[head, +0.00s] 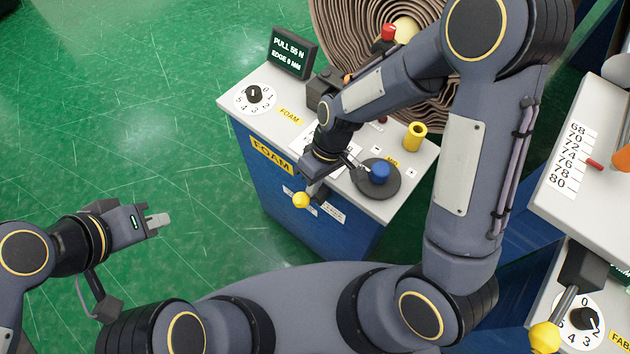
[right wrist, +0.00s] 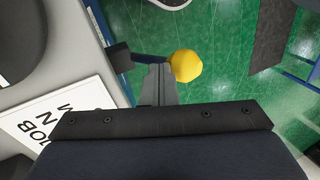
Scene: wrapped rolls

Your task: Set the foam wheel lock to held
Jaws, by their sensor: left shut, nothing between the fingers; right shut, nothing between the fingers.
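The foam wheel lock appears to be the lever with a yellow ball (head: 301,200) at the front edge of the cabinet labelled FOAM (head: 268,154). In the right wrist view the yellow ball (right wrist: 186,66) sits on a dark rod from a dark block (right wrist: 118,55). My right gripper (head: 314,185) is shut and empty, right beside the lever; its fingertips (right wrist: 155,80) are close to the ball and rod. I cannot tell whether they touch. The lever's base is mostly hidden in the head view. My left gripper (head: 158,222) is shut and empty over the floor, away from the cabinet.
The foam cabinet top carries a display (head: 292,53), a numbered dial (head: 254,95), a blue knob (head: 380,170) on a dark disc and a yellow cup (head: 414,136). A large brown roll (head: 345,30) stands behind. A second station has a similar yellow-ball lever (head: 545,337).

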